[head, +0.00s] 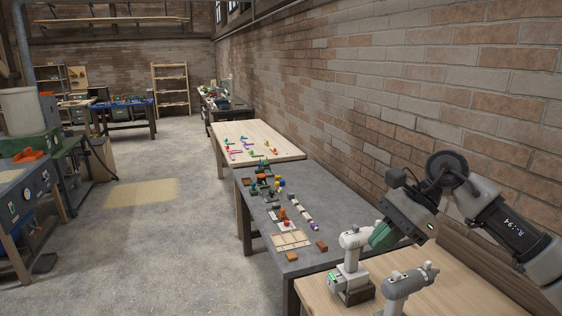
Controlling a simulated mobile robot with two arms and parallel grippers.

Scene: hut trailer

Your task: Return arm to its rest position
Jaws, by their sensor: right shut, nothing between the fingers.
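My right arm comes in from the right edge of the head view. My right gripper (384,236) has green fingers and is shut, with nothing in it. It is raised above the near wooden table (455,293), close to the brick wall. A small white and grey device (351,262) stands on that table just below and left of the gripper. A second similar device (405,287) stands nearer. My left gripper is not in view.
A grey table (335,200) with several small coloured parts and a wooden tray (291,239) stands beyond. A light wooden table (262,139) is behind it. A brick wall (430,90) runs along the right.

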